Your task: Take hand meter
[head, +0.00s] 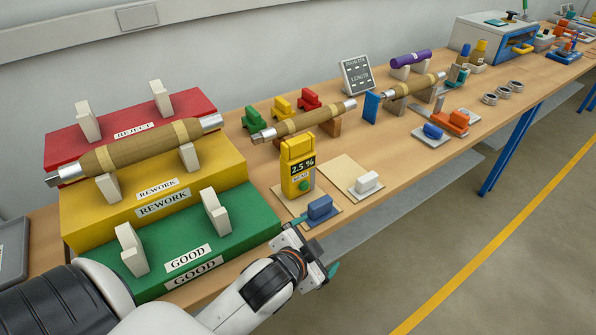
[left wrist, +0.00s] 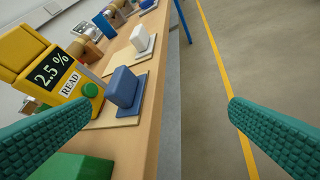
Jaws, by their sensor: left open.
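The hand meter (head: 298,175) is a yellow device with a dark display reading 2.5 % and a green button. It stands upright on a pale pad (head: 330,210) near the table's front edge. It also shows at the left of the left wrist view (left wrist: 62,72), where its lower part is partly hidden by a finger. My left gripper (head: 312,246) is open and empty, in front of and below the meter at the table edge. In the left wrist view its teal fingers (left wrist: 158,108) are spread wide. My right gripper is not in view.
A blue block (head: 320,207) stands on the pad beside the meter, close to my left gripper. A white block (head: 367,182) is on another pad to the right. The green GOOD stand (head: 245,222) is left of the meter. Open floor lies right of the table.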

